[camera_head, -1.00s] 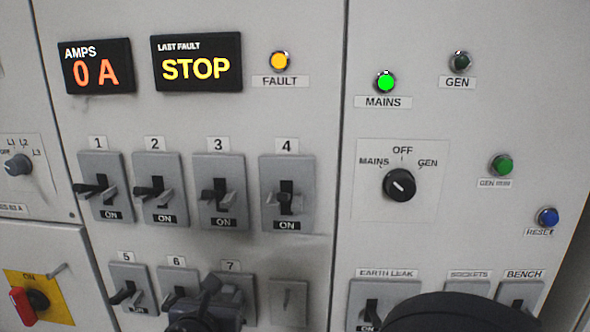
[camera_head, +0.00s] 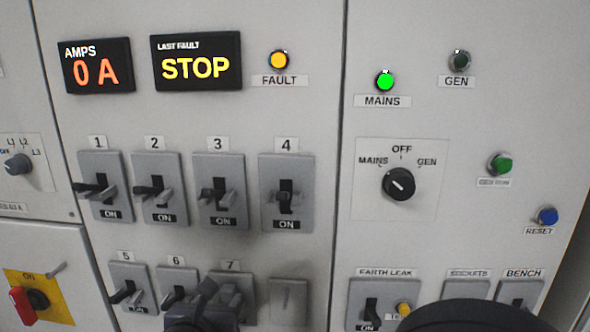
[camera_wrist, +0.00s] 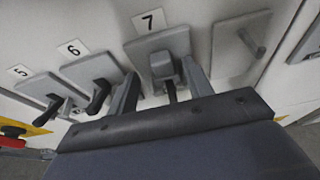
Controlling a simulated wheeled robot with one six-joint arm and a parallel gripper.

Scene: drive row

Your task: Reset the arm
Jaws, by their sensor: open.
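My gripper (camera_head: 212,298) is low in the head view, in front of breaker 7 (camera_head: 246,290), partly covering it. In the wrist view my gripper (camera_wrist: 162,88) is open, one finger on each side of the grey lever of breaker 7 (camera_wrist: 140,50). I cannot tell whether the fingers touch the lever. The tip of the lever shows between them and nothing looks clamped.
Breaker 6 (camera_head: 177,284) and breaker 5 (camera_head: 128,287) stand close on the left. A blank plate with a peg (camera_head: 289,300) is close on the right. Breakers 1 to 4 are above. The FAULT lamp (camera_head: 278,60) glows amber and the MAINS lamp (camera_head: 385,81) green.

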